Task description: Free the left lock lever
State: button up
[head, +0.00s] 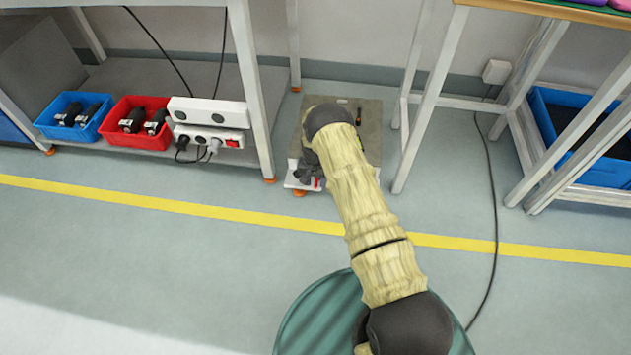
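A low stand with a grey-brown top (369,104) and a white front edge stands on the floor between two benches. A small dark piece with an orange tip (358,116) lies at the right of its top. My arm, in a pale ribbed sleeve, reaches over the stand and hides much of it. Dark parts that may be my gripper (309,173) show at the front left of the stand, close to a small red part (317,183). I cannot make out fingers. I cannot pick out the left lock lever.
A blue bin (75,116) and a red bin (136,123) with dark items sit on the left shelf, beside white socket boxes (208,112). Bench legs flank the stand. A black cable (495,220) runs over the floor at right. The front floor is clear.

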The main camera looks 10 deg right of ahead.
notch_tip(320, 180, up, 17)
jog(key=p, duration=0.7)
jog(key=shift+a, duration=0.2)
jog(key=shift+f+p, duration=0.1)
jog(key=shift+p, duration=0.2)
notch_tip(320, 180, up, 10)
jog(key=p, duration=0.2)
send_over(315, 185)
jog(key=s, duration=0.2)
jog(key=s+d+r+n+t+p, duration=0.15)
jog(key=s+r, duration=0.45)
jog(key=r, duration=0.7)
jog(key=s+d+r+n+t+p, duration=0.1)
jog(key=s+r+p, duration=0.1)
jog(key=s+r, duration=0.75)
jog(key=s+d+r+n+p, duration=0.1)
jog(key=s+r+p, duration=0.35)
jog(key=s, duration=0.75)
jog(key=w+p+v, duration=0.2)
jog(key=p+v, duration=0.9)
jog(key=v, duration=0.1)
jog(key=w+r+p+v, duration=0.1)
jog(key=w+p+v, duration=0.2)
jog(key=p+v, duration=0.9)
jog(key=w+p+v, duration=0.3)
jog(key=p+v, duration=0.9)
jog(key=v, duration=0.2)
jog(key=shift+w+d+r, duration=0.3)
jog(key=shift+d+r, duration=0.05)
jog(key=shift+d, duration=0.05)
